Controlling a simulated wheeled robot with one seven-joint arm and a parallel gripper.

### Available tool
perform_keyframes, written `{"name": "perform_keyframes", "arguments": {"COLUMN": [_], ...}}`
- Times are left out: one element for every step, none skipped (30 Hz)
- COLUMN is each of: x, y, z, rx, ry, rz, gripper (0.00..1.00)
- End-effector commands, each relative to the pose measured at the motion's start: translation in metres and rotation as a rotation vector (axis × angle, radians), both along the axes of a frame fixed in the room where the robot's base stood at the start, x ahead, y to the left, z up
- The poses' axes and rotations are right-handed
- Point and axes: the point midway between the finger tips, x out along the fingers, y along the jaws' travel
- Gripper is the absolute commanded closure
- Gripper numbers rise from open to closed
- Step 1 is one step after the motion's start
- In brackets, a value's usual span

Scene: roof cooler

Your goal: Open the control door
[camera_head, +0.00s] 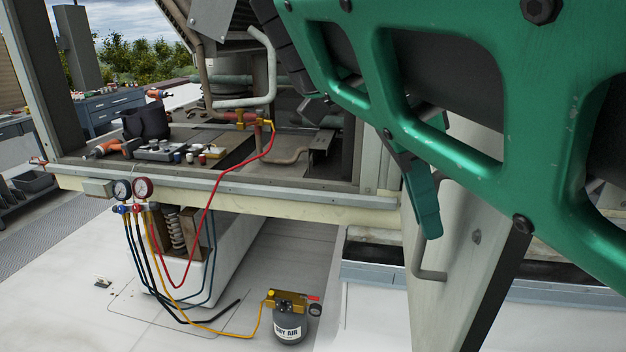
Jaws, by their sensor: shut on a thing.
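The control door (458,265) is a pale, worn metal panel with a dark edge, right of centre. It stands at an angle to the cooler frame, its edge towards me; my arm hides much of its upper part. A bent grey bar handle (416,255) sticks out from its left face, its lower end in plain sight. My gripper (427,215), with green fingers, reaches down from behind my large green arm link and is shut on the handle. The exact contact is partly hidden by the fingers.
The cooler's lower ledge (250,192) runs across the middle, with tools (170,152) on its deck. Pressure gauges (132,188) hang there with coloured hoses. A dry air bottle (290,318) stands on the roof floor.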

Motion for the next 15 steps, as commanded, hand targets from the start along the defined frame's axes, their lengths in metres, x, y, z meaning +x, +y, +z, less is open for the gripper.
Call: {"name": "perform_keyframes", "arguments": {"x": [0.0042,0.0043,0.0043,0.0043,0.0043,0.0044,0.0044,0.0044,0.0045,0.0045,0.0043,0.0039,0.0035,0.0032,0.0029], "y": [-0.0025,-0.0026,-0.0027,-0.0029,-0.003,-0.0032,-0.0033,-0.0034,-0.0035,-0.0036,-0.0035,-0.0034,-0.0032,-0.0032,-0.003], "z": [0.0028,0.0028,0.0029,0.0029,0.003,0.0031,0.0031,0.0031,0.0032,0.0032,0.0031,0.0028,0.0027,0.0024,0.0023], "rx": [-0.001,-0.001,-0.001,-0.001,-0.001,-0.001,0.0,0.0,-0.001,-0.001,-0.001,-0.001,-0.001,-0.001,-0.001], "ry": [-0.012,-0.012,-0.012,-0.012,-0.013,-0.013,-0.012,-0.012,-0.013,-0.013,-0.013,-0.011,-0.011,-0.01,-0.009], "rz": [0.0,-0.001,-0.001,-0.001,-0.002,-0.002,-0.004,-0.004,-0.003,-0.003,-0.005,-0.004,-0.004,-0.004,-0.005], "gripper": [1.0,1.0,1.0,1.0,1.0,1.0,1.0,1.0,0.84,0.77,0.7,0.7,0.7,0.7,0.7]}}
